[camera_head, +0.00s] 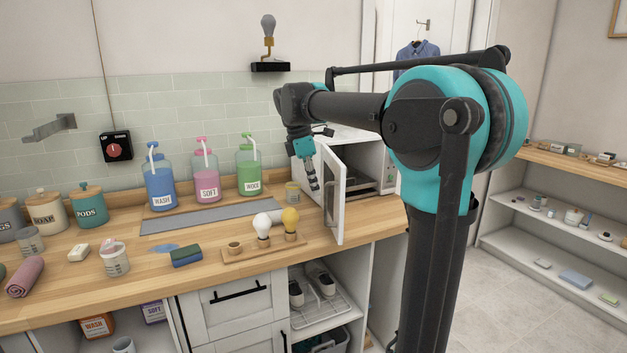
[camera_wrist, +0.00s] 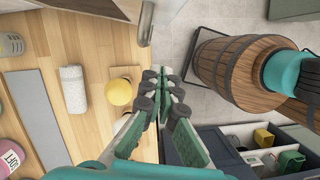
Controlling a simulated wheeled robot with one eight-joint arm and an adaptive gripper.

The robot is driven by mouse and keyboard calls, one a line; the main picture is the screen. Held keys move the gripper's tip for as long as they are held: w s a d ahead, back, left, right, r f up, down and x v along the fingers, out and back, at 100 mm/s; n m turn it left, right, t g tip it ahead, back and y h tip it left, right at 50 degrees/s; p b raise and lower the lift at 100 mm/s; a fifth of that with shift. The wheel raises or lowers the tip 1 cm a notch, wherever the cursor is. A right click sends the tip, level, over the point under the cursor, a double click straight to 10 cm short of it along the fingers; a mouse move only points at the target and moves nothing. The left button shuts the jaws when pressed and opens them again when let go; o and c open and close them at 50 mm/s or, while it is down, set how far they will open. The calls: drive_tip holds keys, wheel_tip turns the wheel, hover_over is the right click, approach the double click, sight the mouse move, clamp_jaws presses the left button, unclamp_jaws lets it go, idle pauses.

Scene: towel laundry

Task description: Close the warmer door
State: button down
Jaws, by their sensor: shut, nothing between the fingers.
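The warmer (camera_head: 376,160) is a white box at the back right of the wooden counter. Its door (camera_head: 334,200) stands open toward the camera, and the dark interior with a rack shows to the right of it. My gripper (camera_head: 314,187) hangs from the arm just left of the door's upper part, fingers pointing down. I cannot tell whether it touches the door. In the wrist view the fingertips (camera_wrist: 166,88) are together and empty. A pale edge with a grey piece (camera_wrist: 145,22) at the top of that view may be part of the door.
A white bulb (camera_head: 262,226) and a yellow bulb (camera_head: 290,220) stand on a wooden holder left of the door. Soap dispensers (camera_head: 207,178) and a small jar (camera_head: 292,192) stand behind. The counter's front edge (camera_head: 300,250) is close below the door.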

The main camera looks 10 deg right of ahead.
drive_tip(key=d+f, duration=0.5)
drive_tip(key=shift+w+d, duration=0.15)
drive_tip(key=shift+d, duration=0.05)
idle(0.4)
